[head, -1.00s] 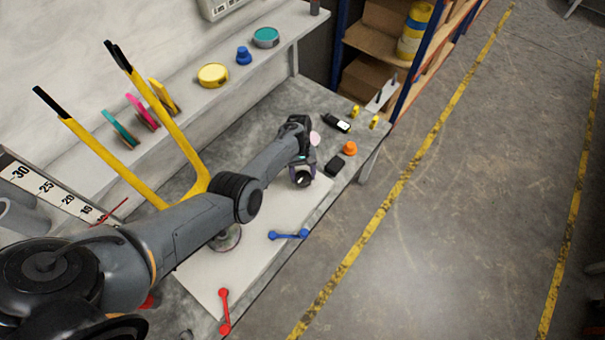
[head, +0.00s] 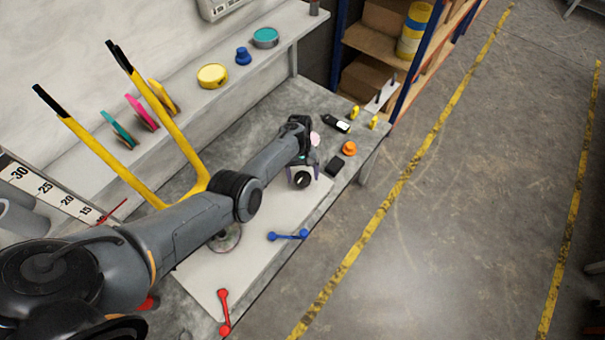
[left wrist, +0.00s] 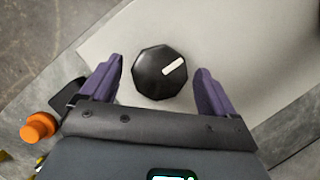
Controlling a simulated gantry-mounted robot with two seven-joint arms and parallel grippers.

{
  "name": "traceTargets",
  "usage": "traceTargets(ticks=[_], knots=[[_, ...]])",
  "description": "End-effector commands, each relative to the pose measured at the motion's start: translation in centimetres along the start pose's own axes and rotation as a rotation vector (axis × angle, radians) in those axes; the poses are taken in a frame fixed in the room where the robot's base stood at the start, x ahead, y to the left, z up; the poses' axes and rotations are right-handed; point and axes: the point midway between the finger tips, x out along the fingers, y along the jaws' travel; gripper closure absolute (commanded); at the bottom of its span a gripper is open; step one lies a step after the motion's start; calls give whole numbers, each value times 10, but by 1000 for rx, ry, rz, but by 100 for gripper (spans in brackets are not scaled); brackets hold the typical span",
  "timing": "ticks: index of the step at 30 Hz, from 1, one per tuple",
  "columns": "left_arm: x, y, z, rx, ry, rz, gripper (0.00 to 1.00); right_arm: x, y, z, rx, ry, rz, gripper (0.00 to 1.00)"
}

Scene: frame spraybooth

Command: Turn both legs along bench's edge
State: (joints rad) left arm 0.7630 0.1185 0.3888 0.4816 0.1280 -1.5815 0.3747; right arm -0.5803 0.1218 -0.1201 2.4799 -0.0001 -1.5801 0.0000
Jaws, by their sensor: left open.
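A red leg (head: 224,312) with round ends lies on the white board (head: 205,287) near the bench's front edge, nearly vertical in the head view. A blue leg (head: 288,236) lies further along that edge, nearly level in the picture. Both lie at an angle to the edge. My left gripper (head: 303,175) is over the far end of the board. Its purple fingers are apart on either side of a black faceted knob with a white mark, seen in the left wrist view (left wrist: 158,74). Gaps show between knob and fingers. My right gripper is not seen.
Beyond the board lie a black block (head: 334,166), an orange knob (head: 349,148) and a dark handheld device (head: 336,123). A yellow fork-shaped frame (head: 172,128) rises behind my left arm. A round disc (head: 228,240) is partly hidden by the arm.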

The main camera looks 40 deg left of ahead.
Motion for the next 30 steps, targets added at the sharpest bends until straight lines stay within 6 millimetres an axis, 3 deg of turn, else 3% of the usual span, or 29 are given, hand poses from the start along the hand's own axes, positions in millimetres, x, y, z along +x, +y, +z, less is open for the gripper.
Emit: traceTargets(ticks=[8,21,30], knots=[[-13,0,0,0,1,1,11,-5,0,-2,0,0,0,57],[-84,0,0,-1,2,1,11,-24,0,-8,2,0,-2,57],[-107,0,0,0,0,-1,11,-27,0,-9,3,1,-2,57]])
